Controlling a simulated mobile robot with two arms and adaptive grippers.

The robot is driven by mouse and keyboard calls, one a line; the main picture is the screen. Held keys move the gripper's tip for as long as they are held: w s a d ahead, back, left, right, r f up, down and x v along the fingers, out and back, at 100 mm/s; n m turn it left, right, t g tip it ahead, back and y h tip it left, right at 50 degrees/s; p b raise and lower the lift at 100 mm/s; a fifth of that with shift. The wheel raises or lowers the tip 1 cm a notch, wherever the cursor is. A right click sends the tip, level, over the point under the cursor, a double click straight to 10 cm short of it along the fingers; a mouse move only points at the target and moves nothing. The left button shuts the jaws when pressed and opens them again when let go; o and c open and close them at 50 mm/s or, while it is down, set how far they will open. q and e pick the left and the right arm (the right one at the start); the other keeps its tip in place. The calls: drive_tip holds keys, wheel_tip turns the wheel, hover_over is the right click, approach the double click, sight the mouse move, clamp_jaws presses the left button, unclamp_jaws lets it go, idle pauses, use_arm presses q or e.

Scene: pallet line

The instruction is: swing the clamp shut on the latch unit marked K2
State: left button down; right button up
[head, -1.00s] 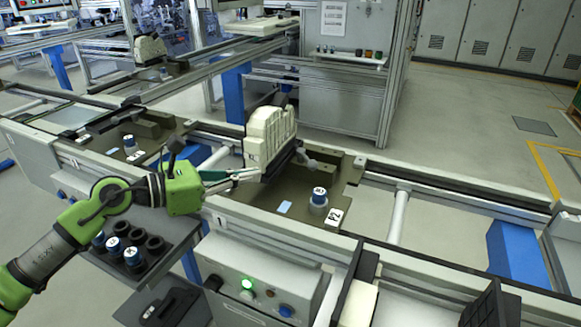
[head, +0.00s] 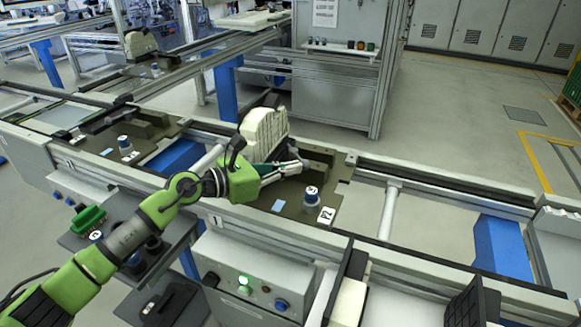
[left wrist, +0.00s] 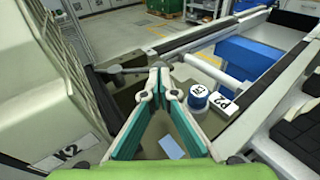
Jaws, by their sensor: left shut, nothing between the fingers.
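The latch unit (head: 262,127) is a cream ribbed block on the pallet in the middle of the head view. In the left wrist view its cream body (left wrist: 35,85) fills the left side, with a K2 label (left wrist: 65,153) at its foot. A dark clamp arm with a rounded grey end (left wrist: 115,69) sticks out from it, just left of and beyond my fingertips. My left gripper (head: 299,166) is shut and empty, in front of the unit's right side; its fingertips also show in the left wrist view (left wrist: 158,76). I cannot tell whether they touch the clamp. My right gripper is not in view.
A blue-capped cylinder (head: 311,196) stands beside the P2 plate (head: 326,215) on the pallet, right of my fingers. A pale blue card (left wrist: 171,147) lies on the pallet. The conveyor rail (head: 420,262) runs along the front. A control box (head: 245,285) stands below.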

sight(305, 167)
use_arm(q)
drive_tip(key=shift+d, duration=0.45)
idle(0.3)
drive_tip(key=shift+d+p, duration=0.3)
drive_tip(key=shift+p, duration=0.05)
drive_tip(key=shift+w+d+r+p, duration=0.1)
drive_tip(key=shift+d+p, duration=0.2)
drive_tip(key=shift+d, duration=0.6)
drive_tip(key=shift+w+d, duration=0.2)
drive_tip(key=shift+d, duration=0.25)
drive_tip(key=shift+w+d, duration=0.2)
drive_tip(key=shift+d, duration=0.25)
drive_tip(key=shift+r+b+x, duration=0.1)
drive_tip(key=shift+b+x, duration=0.1)
drive_tip(key=shift+x, duration=0.4)
drive_tip(key=shift+r+b+x, duration=0.15)
drive_tip(key=shift+x, duration=0.4)
drive_tip(key=shift+w+f, duration=0.15)
